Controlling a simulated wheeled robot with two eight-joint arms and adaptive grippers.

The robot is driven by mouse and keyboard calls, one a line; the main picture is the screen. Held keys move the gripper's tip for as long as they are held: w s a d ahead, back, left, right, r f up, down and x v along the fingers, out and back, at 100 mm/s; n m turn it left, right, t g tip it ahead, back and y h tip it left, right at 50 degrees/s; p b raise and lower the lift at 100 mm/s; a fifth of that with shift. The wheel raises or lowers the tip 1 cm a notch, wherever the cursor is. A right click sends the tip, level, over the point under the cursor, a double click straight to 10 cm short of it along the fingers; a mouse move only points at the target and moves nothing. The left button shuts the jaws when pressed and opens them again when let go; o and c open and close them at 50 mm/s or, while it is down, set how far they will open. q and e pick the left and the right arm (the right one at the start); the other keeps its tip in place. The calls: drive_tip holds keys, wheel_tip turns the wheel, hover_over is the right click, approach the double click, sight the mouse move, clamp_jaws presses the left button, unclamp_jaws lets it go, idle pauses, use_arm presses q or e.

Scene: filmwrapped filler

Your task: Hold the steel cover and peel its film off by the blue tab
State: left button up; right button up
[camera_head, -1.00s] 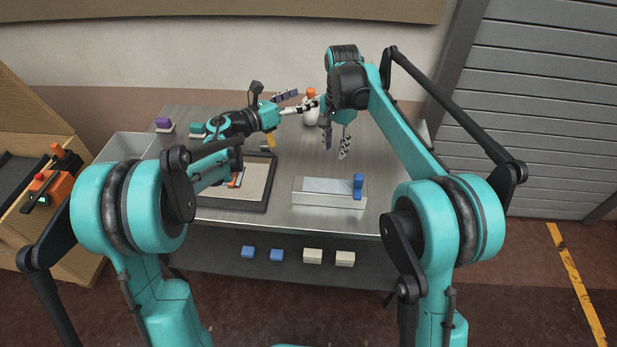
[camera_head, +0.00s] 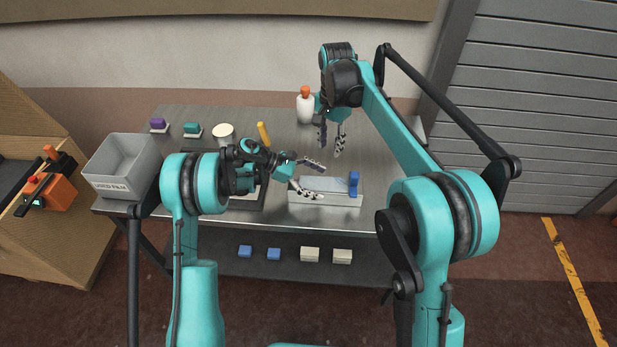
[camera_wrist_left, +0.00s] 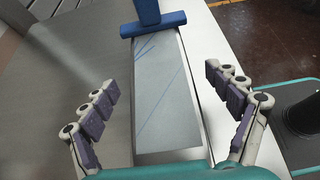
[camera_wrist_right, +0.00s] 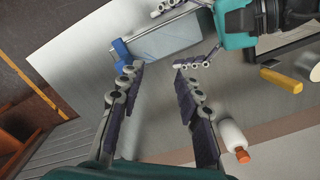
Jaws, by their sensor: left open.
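The steel cover (camera_head: 325,184) sits in a pale block-like holder (camera_head: 325,199) at the table's front edge. A clear film with thin blue lines shows on the cover (camera_wrist_left: 165,95) in the left wrist view. The blue tab (camera_head: 354,184) stands up at its right end; it is at the top of the left wrist view (camera_wrist_left: 150,18). My left gripper (camera_head: 319,181) is open over the cover's left part, its fingers on either side of it; contact cannot be told. My right gripper (camera_head: 331,151) is open and empty, behind and above the cover, pointing down.
A grey bin labelled used film (camera_head: 122,182) is at the table's left end. The table right of the cover is clear.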

use_arm(q)
drive_tip(key=shift+x, duration=1.2)
drive_tip(key=c, duration=1.7)
use_arm(e)
drive_tip(key=shift+o, duration=0.7)
use_arm(q)
drive_tip(key=shift+c, duration=0.2)
use_arm(e)
drive_tip(key=shift+o, duration=1.2)
drive_tip(key=m+h, duration=0.1)
drive_tip(key=m, duration=1)
approach(355, 174)
drive_tip(key=shift+a+f, duration=0.1)
drive_tip(key=shift+a, duration=0.15)
drive_tip(key=f, duration=0.3)
drive_tip(key=d+f, duration=0.1)
drive_tip(key=f, duration=0.7)
drive_tip(key=shift+d+f, duration=0.15)
drive_tip(key=shift+d, duration=0.1)
